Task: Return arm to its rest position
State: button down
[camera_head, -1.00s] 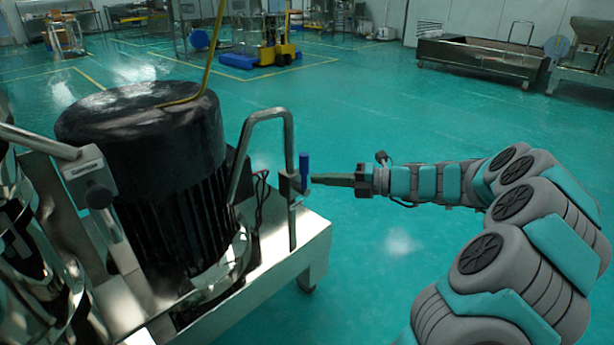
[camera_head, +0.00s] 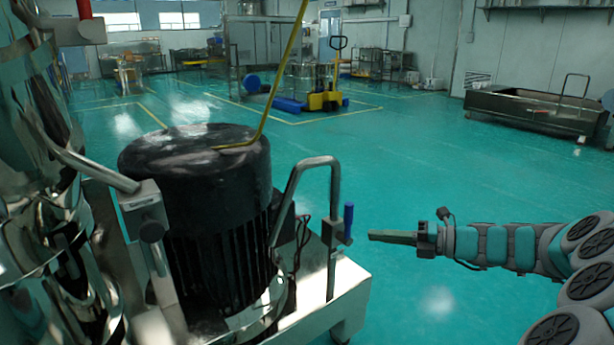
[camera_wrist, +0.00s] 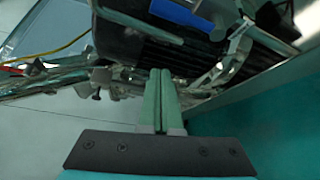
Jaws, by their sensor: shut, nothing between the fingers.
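My gripper (camera_head: 372,236) is shut and empty in the head view, its thin fingers pointing left. It hangs over the green floor, a little right of a blue lever handle (camera_head: 348,222) on the machine frame, with a small gap that looks clear. My arm reaches in from the right edge. In the wrist view my gripper's two green fingers (camera_wrist: 160,72) lie together with nothing between them. The black ribbed motor (camera_head: 195,190) stands left of the gripper, and its ribs also show beyond the fingertips in the wrist view (camera_wrist: 150,48).
A bent metal handle (camera_head: 300,165) rises from the machine's steel base (camera_head: 340,305). A shiny steel cylinder (camera_head: 45,200) fills the left side. A yellow pallet jack (camera_head: 328,98) and a steel trough (camera_head: 530,108) stand far back. Green floor (camera_head: 440,160) is clear between.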

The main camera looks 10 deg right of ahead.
jog(key=s+a+f+n+g+h, duration=0.3)
jog(key=s+a+n+g, duration=0.5)
jog(key=s+a+n, duration=0.95)
jog(key=s+f+n+g+h, duration=0.25)
jog(key=s+n+h, duration=0.35)
jog(key=s+n, duration=0.55)
jog(key=s+d+f+n+t+h, duration=0.1)
jog(key=s+d+f+n+h, duration=0.1)
jog(key=s+d+n+h, duration=0.3)
jog(key=s+d+n, duration=0.3)
jog(key=s+n, duration=0.1)
jog(key=shift+s+f+n, duration=0.3)
jog(key=shift+f+n, duration=0.1)
